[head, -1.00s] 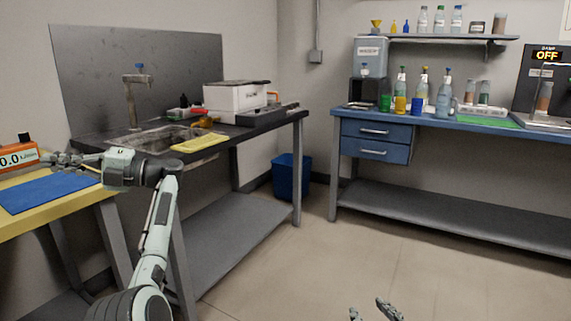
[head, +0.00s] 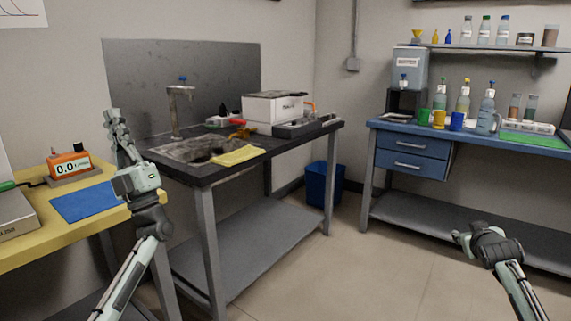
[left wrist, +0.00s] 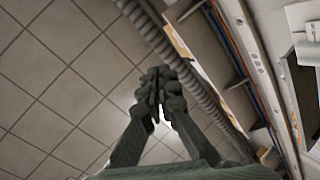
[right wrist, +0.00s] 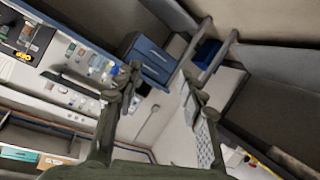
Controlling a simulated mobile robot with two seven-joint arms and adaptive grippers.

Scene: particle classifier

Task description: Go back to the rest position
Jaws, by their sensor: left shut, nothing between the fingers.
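My left gripper (head: 116,122) is raised at the left of the head view, pointing up in front of the wall between the yellow table and the sink bench. Its fingers are together and empty; the left wrist view (left wrist: 155,88) shows them meeting against the tiled ceiling. My right gripper (head: 462,238) is at the lower right of the head view, over the open floor and in front of the blue bench. In the right wrist view (right wrist: 162,84) its two fingers stand apart with nothing between them.
A yellow table (head: 36,240) with a blue mat (head: 88,202) and an orange meter (head: 69,165) is at the left. The dark sink bench (head: 205,170) stands beside it. The blue bench (head: 383,126) holds bottles and cups. A blue bin (head: 322,184) stands between benches. The middle floor is clear.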

